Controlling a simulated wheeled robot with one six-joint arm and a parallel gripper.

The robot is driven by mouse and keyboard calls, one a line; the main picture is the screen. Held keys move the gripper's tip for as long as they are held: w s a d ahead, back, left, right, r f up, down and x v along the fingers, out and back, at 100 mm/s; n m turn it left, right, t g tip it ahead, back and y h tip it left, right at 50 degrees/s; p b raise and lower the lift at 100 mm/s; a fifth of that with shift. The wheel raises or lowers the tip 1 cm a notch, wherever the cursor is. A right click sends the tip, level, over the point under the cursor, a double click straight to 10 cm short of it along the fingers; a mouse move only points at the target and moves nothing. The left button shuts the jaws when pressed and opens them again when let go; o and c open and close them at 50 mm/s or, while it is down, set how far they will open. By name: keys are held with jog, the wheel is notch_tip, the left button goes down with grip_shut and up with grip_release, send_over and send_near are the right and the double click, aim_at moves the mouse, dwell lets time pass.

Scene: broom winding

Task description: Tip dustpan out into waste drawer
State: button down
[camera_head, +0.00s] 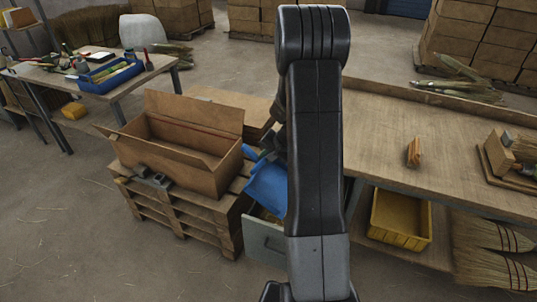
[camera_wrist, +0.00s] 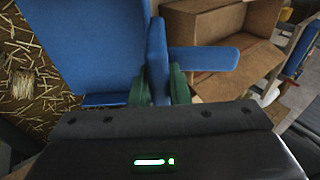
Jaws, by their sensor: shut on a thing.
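The blue dustpan (camera_head: 268,187) is tilted steeply beside my arm, above the open waste drawer (camera_head: 262,243). My arm hides part of both. In the wrist view the dustpan (camera_wrist: 85,45) fills the upper left, and its handle stands between the green fingertips of my gripper (camera_wrist: 160,86). My gripper is shut on the handle. Straw bits (camera_wrist: 25,85) lie on a brown surface at the left of the wrist view. I cannot tell whether that surface is the drawer's bottom. The pan's inside is not clearly visible.
An open cardboard box (camera_head: 185,150) stands on a pallet (camera_head: 180,212) left of the drawer. The workbench (camera_head: 385,120) is to the right, with a yellow bin (camera_head: 400,220) beneath it. Brooms (camera_head: 495,250) lie at lower right. The floor at left is mostly free.

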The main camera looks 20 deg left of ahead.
aim_at(251, 151)
jog(key=shift+a+r+h+p, duration=0.5)
jog(key=shift+a+p, duration=0.3)
jog(key=shift+p, duration=1.15)
jog(key=shift+a+p, duration=0.3)
jog(key=shift+p, duration=0.45)
jog(key=shift+a+r+p, duration=0.15)
jog(key=shift+a+p, duration=0.05)
jog(key=shift+p, duration=0.35)
jog(key=shift+a+h, duration=0.4)
jog(key=shift+h, duration=0.1)
jog(key=shift+a+r+h, duration=0.2)
jog(key=shift+a+h, duration=0.1)
jog(key=shift+a, duration=0.2)
jog(key=shift+a+r+h, duration=0.1)
jog(key=shift+a+h, duration=0.3)
jog(key=shift+h, duration=0.55)
jog(key=shift+a+h, duration=0.35)
jog(key=shift+h, duration=0.6)
jog(key=shift+w, duration=0.1)
jog(key=shift+n, duration=0.3)
